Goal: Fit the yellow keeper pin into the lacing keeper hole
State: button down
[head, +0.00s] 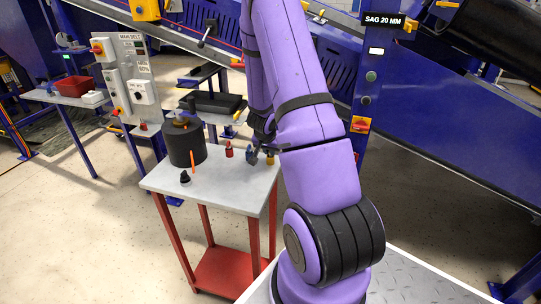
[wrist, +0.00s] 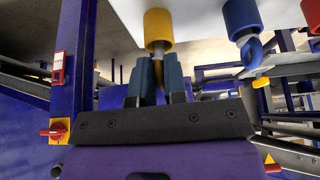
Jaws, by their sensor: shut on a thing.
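The yellow keeper pin (wrist: 158,26) is at the top middle of the wrist view, with a paler metal part just below its yellow body. My gripper (wrist: 158,66) is shut on this part, one dark finger on each side. The yellow body lies beyond the fingertips, against the pale table top. In the head view the yellow pin (head: 270,160) shows small at the table's right edge, with my gripper (head: 266,149) at it, partly hidden by my arm. I cannot make out the lacing keeper hole in either view.
A blue piece with a loop (wrist: 241,20) stands close beside the pin. On the small table (head: 232,184) are a red piece (head: 229,150), a black piece (head: 185,177), an orange stick (head: 192,160) and a large black drum (head: 186,146). The blue conveyor frame (head: 450,135) stands behind.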

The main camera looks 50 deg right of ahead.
jog(key=shift+r, duration=3.05)
